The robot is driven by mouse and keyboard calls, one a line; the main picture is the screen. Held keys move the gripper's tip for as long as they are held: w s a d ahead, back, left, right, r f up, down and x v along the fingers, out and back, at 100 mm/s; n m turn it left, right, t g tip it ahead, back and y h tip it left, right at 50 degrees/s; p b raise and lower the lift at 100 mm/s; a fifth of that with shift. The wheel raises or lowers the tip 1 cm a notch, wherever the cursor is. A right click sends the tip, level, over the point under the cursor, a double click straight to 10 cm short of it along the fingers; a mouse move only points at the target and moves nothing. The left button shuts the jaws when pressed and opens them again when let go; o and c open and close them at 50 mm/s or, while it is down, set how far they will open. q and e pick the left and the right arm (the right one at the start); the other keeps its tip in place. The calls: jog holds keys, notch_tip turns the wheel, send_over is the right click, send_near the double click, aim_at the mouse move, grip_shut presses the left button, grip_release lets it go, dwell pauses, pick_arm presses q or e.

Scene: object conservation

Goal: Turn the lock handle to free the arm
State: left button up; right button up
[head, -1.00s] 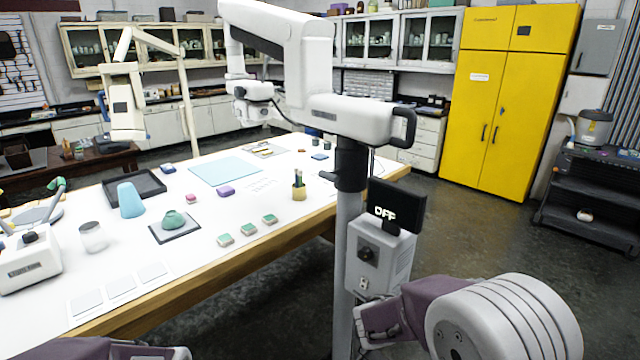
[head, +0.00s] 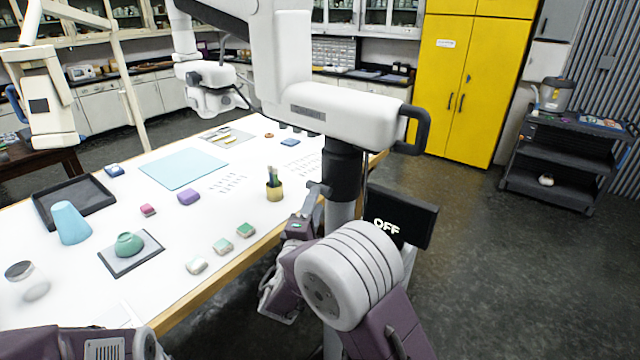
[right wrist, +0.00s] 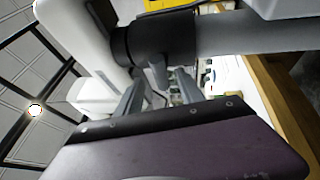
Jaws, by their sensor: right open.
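The white jointed arm (head: 345,108) sits on top of a grey post (head: 340,210). A black collar (head: 342,165) joins them, and it shows close up in the right wrist view (right wrist: 150,40). A short grey stub (right wrist: 155,76), apparently the lock handle, sticks out of the collar between my fingers. My right gripper (head: 318,190) is open beside the collar, on its table side; its fingers (right wrist: 158,95) stand either side of the stub. I cannot tell whether they touch it. My left forearm (head: 75,343) shows at the bottom left; its gripper is out of view.
The white table (head: 150,275) lies left of the post, with a blue cone (head: 69,222), a green bowl (head: 130,244) and a pencil cup (head: 274,188). A black OFF display (head: 400,215) hangs right of the post.

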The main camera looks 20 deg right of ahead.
aim_at(323, 185)
jog(key=p+x, duration=0.1)
jog(key=x, duration=0.4)
jog(key=shift+w+r+p, duration=0.1)
jog(key=shift+r+p, duration=0.05)
jog(key=shift+p, duration=0.2)
jog(key=shift+w+d, duration=0.2)
jog(key=shift+d, duration=0.05)
jog(key=shift+w, duration=0.1)
grip_shut()
